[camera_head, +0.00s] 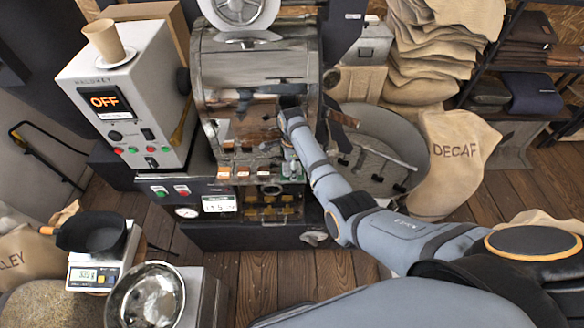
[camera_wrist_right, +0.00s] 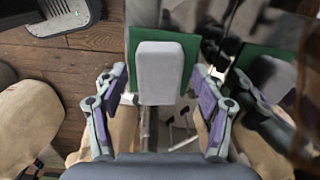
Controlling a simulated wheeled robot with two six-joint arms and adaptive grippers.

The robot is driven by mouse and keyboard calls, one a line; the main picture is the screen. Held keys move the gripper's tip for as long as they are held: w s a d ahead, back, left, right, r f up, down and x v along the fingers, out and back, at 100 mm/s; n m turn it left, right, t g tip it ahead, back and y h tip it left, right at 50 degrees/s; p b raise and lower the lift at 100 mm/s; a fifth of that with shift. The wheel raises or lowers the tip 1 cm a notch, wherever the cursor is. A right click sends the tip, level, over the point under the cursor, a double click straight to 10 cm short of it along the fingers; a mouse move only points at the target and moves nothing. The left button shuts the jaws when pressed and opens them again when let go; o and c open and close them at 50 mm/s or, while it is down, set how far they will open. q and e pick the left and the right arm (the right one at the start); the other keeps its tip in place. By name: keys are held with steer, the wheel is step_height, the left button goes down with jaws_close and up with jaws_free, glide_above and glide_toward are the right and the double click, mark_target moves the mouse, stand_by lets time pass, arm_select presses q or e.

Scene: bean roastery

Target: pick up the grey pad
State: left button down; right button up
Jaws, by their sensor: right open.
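The grey pad (camera_wrist_right: 161,72) is in the middle of the right wrist view, a rounded block in front of a green plate (camera_wrist_right: 190,50). My right gripper (camera_wrist_right: 160,80) is open, with one finger on each side of the pad. Gaps show between the fingers and the pad; I cannot tell how far ahead the pad is. In the head view my right arm reaches from the lower right to the roaster front (camera_head: 255,120). The pad cannot be made out there. My left gripper is in neither view.
A shiny surface at the right of the wrist view mirrors the pad and plate. The head view shows a control box (camera_head: 130,95) with a cup (camera_head: 104,40), a round cooling tray (camera_head: 375,150), a DECAF sack (camera_head: 450,160), a scale (camera_head: 100,265) with a black pan, and a metal bowl (camera_head: 145,298).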

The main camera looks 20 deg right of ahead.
steer(key=c, duration=1)
steer(key=shift+c, duration=0.2)
